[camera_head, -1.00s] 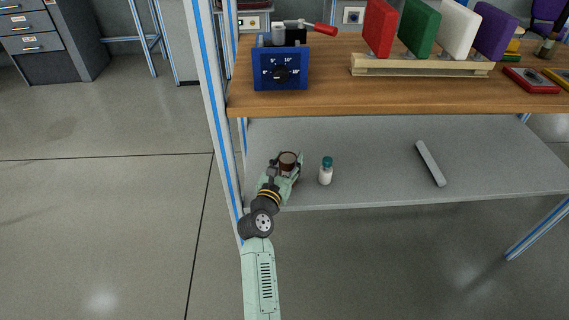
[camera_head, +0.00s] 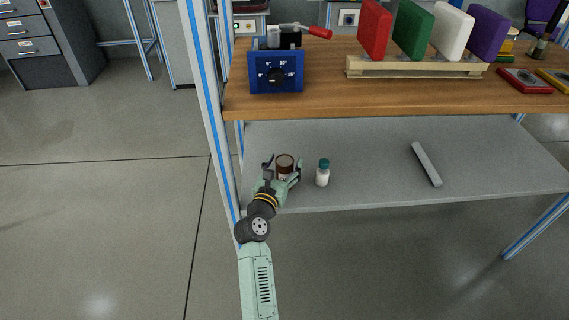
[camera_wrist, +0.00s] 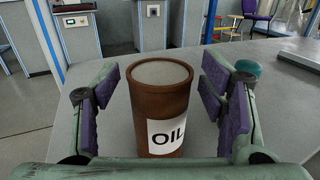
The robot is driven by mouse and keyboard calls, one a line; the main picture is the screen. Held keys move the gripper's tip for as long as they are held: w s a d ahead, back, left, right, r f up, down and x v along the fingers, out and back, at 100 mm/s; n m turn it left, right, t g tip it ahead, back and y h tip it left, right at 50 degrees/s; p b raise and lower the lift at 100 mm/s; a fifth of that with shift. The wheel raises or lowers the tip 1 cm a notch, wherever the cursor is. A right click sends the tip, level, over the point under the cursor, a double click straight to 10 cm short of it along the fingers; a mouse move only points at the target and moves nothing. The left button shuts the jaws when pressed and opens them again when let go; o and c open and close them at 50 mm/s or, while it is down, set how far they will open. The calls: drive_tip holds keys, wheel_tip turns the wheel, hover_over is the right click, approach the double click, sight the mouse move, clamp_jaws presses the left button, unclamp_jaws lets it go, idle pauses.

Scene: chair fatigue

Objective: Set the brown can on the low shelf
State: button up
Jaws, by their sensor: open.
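The brown can (camera_head: 285,162) stands upright on the grey low shelf (camera_head: 370,160), near its left end. In the wrist view the can (camera_wrist: 160,100) has a white label reading OIL and a pale top. My gripper (camera_head: 282,172) is open around the can, one finger on each side. In the wrist view the purple finger pads of my gripper (camera_wrist: 158,112) stand apart from the can, with a gap on both sides.
A white bottle with a teal cap (camera_head: 322,173) stands just right of my gripper. A grey bar (camera_head: 426,164) lies farther right. The wooden upper shelf (camera_head: 330,98) is above, and a blue-striped post (camera_head: 207,110) is at the left.

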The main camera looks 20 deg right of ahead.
drive_tip(key=b+v, duration=0.1)
drive_tip(key=v, duration=1)
drive_tip(key=shift+s+b, duration=0.25)
drive_tip(key=shift+b, duration=0.15)
drive_tip(key=shift+a, duration=0.2)
